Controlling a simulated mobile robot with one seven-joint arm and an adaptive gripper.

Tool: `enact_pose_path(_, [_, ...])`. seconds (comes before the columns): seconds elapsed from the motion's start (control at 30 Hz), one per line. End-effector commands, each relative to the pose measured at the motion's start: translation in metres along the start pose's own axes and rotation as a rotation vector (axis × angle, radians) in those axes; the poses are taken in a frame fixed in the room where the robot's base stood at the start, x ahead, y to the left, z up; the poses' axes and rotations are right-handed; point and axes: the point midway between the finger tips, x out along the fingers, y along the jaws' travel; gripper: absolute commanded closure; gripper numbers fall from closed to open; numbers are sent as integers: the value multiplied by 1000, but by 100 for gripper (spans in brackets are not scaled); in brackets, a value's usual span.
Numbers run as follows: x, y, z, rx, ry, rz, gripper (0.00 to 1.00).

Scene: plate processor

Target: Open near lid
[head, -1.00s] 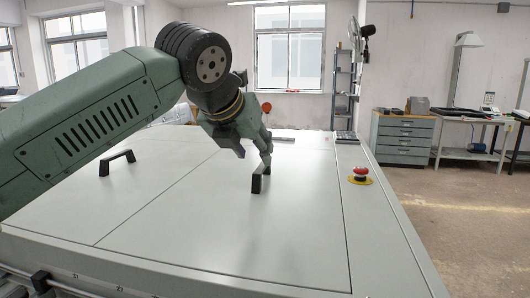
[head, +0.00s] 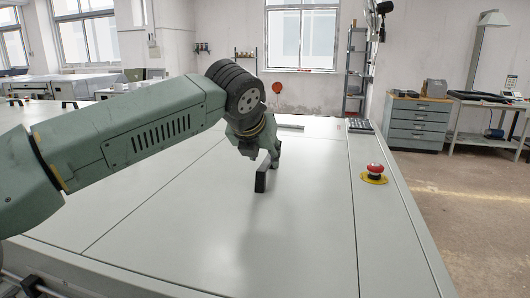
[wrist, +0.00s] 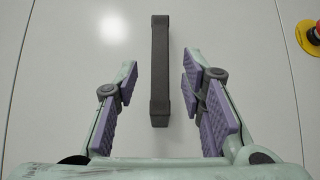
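The near lid (head: 290,230) is a flat pale panel on the machine top, lying flat and closed. Its dark bar handle (head: 262,180) stands up from it. In the wrist view the handle (wrist: 160,70) runs lengthwise down the middle. My gripper (wrist: 160,84) is open, with one purple-padded finger on each side of the handle and a clear gap on both sides. I cannot tell the exact height of the fingertips over the lid.
A red emergency button (head: 374,172) on a yellow base sits right of the lid; it also shows in the wrist view (wrist: 315,36). A keypad (head: 359,125) lies on the far right edge. A drawer cabinet (head: 417,122) stands beyond. Floor to the right is free.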

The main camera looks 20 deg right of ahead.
Motion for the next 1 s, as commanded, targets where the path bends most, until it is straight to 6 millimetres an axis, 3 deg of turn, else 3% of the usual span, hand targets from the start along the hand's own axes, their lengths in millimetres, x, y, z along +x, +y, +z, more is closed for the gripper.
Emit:
enact_pose_path(0.2, [18, 0, 0, 1, 0, -1, 63])
enact_pose_path(0.5, [20, 0, 0, 1, 0, -1, 64])
enact_pose_path(1.0, [20, 0, 0, 1, 0, -1, 97])
